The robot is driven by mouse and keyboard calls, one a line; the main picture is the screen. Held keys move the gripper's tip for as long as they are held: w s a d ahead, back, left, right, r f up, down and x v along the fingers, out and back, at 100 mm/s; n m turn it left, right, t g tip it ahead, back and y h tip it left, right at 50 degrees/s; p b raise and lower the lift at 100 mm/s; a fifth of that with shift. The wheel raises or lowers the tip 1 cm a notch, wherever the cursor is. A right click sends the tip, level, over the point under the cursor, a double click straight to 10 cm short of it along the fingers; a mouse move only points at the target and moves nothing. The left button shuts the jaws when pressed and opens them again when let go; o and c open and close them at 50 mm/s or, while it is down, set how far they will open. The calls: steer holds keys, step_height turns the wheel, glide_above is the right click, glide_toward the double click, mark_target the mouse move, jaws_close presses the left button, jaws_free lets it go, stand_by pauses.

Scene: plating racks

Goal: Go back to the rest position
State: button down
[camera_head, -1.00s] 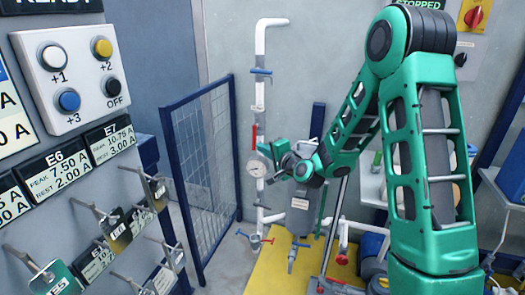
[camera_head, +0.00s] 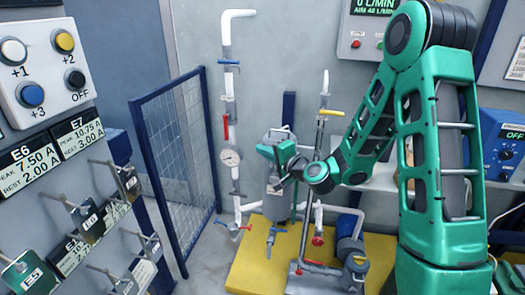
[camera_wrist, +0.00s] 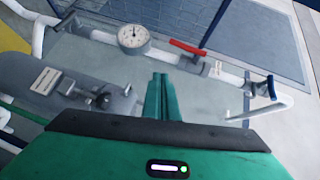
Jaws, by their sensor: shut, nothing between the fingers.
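My gripper (camera_head: 276,155) is at the end of my green arm, in the middle of the head view, in front of a grey cylinder (camera_head: 274,185). In the wrist view my gripper's two green fingers (camera_wrist: 159,82) lie side by side, shut, with nothing between them. Beyond them runs a white pipe (camera_wrist: 169,57) with a round gauge (camera_wrist: 133,38) and a red-handled valve (camera_wrist: 187,47). The fingers look apart from the pipe, though how far is hard to tell.
A panel of buttons (camera_head: 42,68) and hooks with tags (camera_head: 86,218) stands at the left. A blue mesh fence (camera_head: 178,160) is behind it. A yellow platform (camera_head: 247,268) carries pipes and a blue pump (camera_head: 349,248). A blue control box (camera_head: 503,140) is at the right.

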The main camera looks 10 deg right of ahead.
steer(key=shift+s+a, duration=0.1)
steer(key=shift+a, duration=0.15)
steer(key=s+d+f+n+g+h, duration=0.1)
steer(key=s+d+n+g+h, duration=0.3)
steer(key=s+d, duration=0.55)
steer(key=s+d+f+n+g+h, duration=0.1)
steer(key=s+d+n+g, duration=0.45)
steer(key=s, duration=0.75)
steer(key=s+d+r+m+g, duration=0.2)
steer(key=s+d, duration=0.1)
steer(key=s, duration=0.8)
steer(key=s+d+r+m+g, duration=0.1)
steer(key=s+d+r+g, duration=0.1)
steer(key=s, duration=0.9)
steer(key=shift+d+m+g+h, duration=0.4)
steer(key=shift+d+g, duration=0.45)
steer(key=shift+d, duration=0.35)
